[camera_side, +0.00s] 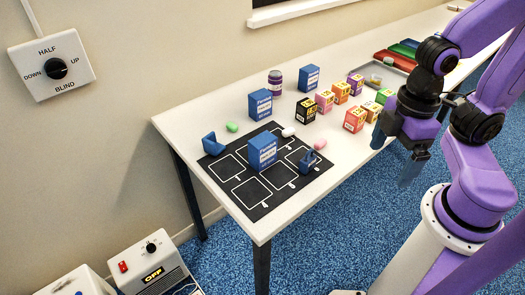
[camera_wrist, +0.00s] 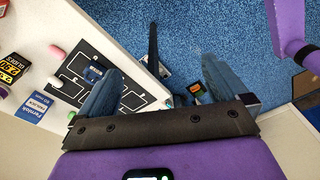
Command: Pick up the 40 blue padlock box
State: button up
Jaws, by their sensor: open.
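Three blue padlock boxes stand upright in the side view. One blue padlock box (camera_side: 263,151) is on the black mat (camera_side: 243,200), another blue padlock box (camera_side: 260,104) stands behind the mat, and a third blue padlock box (camera_side: 308,78) is farther back. Their size numbers are too small to read surely, so I cannot tell which is the 40. A blue padlock box (camera_wrist: 36,108) also shows at the left of the wrist view. My gripper (camera_side: 411,168) is open and empty, over the floor beyond the table's right edge. Its two fingers (camera_wrist: 157,88) are spread in the wrist view.
Several small coloured boxes (camera_side: 325,100) stand right of the blue boxes, near a purple jar (camera_side: 275,83). Blue holders (camera_side: 212,145) and (camera_side: 308,161) and small pink, white and green pieces lie around the mat. A grey tray (camera_side: 398,83) and coloured bins (camera_side: 392,59) are at the back.

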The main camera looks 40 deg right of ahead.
jog(key=w+a+f+m+y, duration=0.1)
jog(key=a+f+m+y, duration=0.25)
jog(key=a, duration=0.65)
jog(key=m+t+h, duration=0.4)
jog(key=m+t, duration=0.5)
jog(key=t, duration=0.5)
send_near(258, 140)
jog(key=shift+d+x, duration=0.25)
jog(key=shift+x, duration=1.2)
jog(key=shift+d+x, duration=0.2)
jog(key=shift+x, duration=1.25)
jog(key=shift+n, duration=0.25)
jog(key=shift+f+x, duration=0.2)
jog(key=shift+x, duration=1.2)
jog(key=shift+f+x, duration=0.15)
jog(key=shift+x, duration=1.25)
jog(key=shift+s+d, duration=0.1)
jog(key=c, duration=1.1)
